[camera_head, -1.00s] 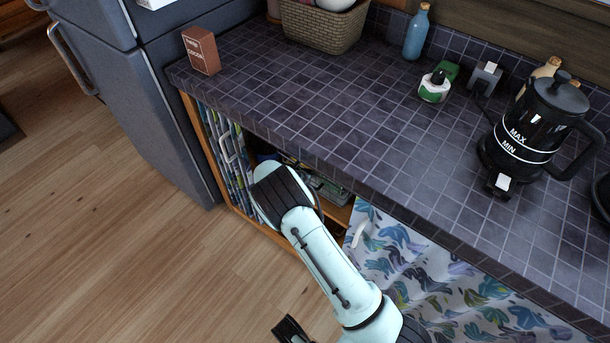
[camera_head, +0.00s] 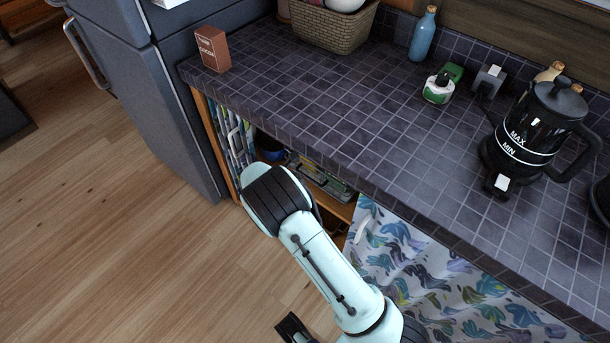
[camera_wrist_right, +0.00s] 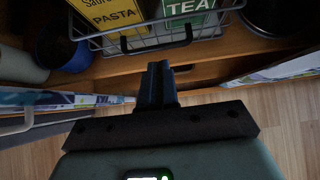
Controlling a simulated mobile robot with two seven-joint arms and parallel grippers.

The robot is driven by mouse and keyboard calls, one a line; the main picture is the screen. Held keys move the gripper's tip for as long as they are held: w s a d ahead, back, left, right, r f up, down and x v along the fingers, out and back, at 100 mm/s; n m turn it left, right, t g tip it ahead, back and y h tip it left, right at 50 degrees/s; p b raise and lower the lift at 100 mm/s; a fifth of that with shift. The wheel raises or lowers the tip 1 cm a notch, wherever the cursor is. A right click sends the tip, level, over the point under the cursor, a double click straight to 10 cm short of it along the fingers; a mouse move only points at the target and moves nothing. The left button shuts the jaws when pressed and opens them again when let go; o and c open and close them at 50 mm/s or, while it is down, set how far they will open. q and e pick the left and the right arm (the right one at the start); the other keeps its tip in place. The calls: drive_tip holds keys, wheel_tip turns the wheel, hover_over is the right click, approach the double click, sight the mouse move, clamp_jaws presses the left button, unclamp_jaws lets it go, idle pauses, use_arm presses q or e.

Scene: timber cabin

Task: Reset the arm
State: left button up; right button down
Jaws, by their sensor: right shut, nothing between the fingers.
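My right arm (camera_head: 318,255) reaches from the bottom of the head view to the open cupboard front. Its gripper is hidden there. In the right wrist view my right gripper (camera_wrist_right: 157,82) is shut, with its dark fingers together and nothing between them. It points toward a wooden shelf edge (camera_wrist_right: 220,77) and a wire basket (camera_wrist_right: 150,40). The basket holds a yellow pasta box (camera_wrist_right: 112,14) and a green tea box (camera_wrist_right: 188,14). I see no gap figure between fingertips and shelf.
The tiled counter (camera_head: 340,105) holds a brown box (camera_head: 213,49), a wicker basket (camera_head: 322,26), a blue bottle (camera_head: 423,36) and a black coffee press (camera_head: 535,130). A patterned curtain (camera_head: 430,260) hangs below. A fridge (camera_head: 150,95) stands left. Open wooden floor (camera_head: 110,240) lies in front.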

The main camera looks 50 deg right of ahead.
drive_tip(key=shift+v, duration=1.85)
drive_tip(key=s+a+f+m+g+y+p, duration=0.3)
drive_tip(key=s+a+f+m+y+p, duration=0.4)
drive_tip(key=s+a+f, duration=0.7)
drive_tip(key=s+a+r+m+y+p, duration=0.2)
drive_tip(key=s+a+r+m, duration=0.1)
drive_tip(key=s+a+m, duration=0.3)
drive_tip(key=s+a+r+m+t+y+p, duration=0.1)
drive_tip(key=s+a+r+m+y+p, duration=0.1)
drive_tip(key=s+a+m, duration=0.5)
drive_tip(key=s+m+y, duration=0.1)
drive_tip(key=m, duration=0.1)
drive_tip(key=shift+s+r+m+y+p, duration=0.15)
drive_tip(key=shift+r+m+y+p, duration=0.15)
drive_tip(key=shift+r+m+p, duration=0.1)
